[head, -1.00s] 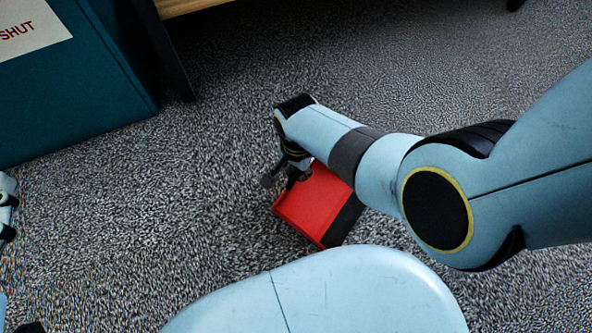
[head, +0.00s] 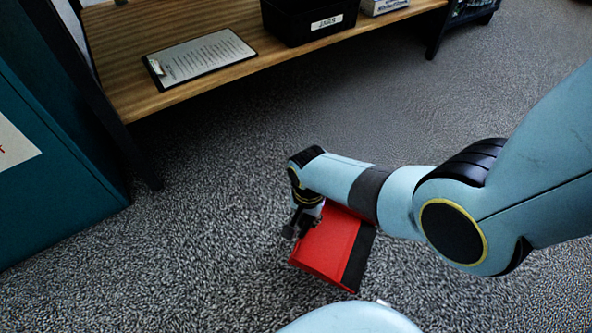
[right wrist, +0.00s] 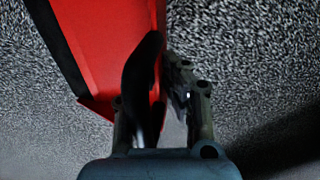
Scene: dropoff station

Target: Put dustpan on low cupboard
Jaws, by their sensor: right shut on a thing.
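The red dustpan (head: 326,246) with a dark strip along one edge is in the head view, below the middle. My right gripper (head: 300,222) is shut on its edge. In the right wrist view the dustpan (right wrist: 105,45) fills the upper left, and the gripper's fingers (right wrist: 160,95) close on its red wall. The carpet lies behind it; its height above the floor is hard to tell. A teal cabinet (head: 55,190) stands at the left, only partly in view; I cannot tell if it is the low cupboard. My left gripper is out of view.
A wooden shelf or bench (head: 120,85) on dark legs runs across the top. It holds a clipboard (head: 200,58), a black labelled bin (head: 308,20) and a small box (head: 383,5). Grey carpet (head: 190,240) is clear between the cabinet and my right arm.

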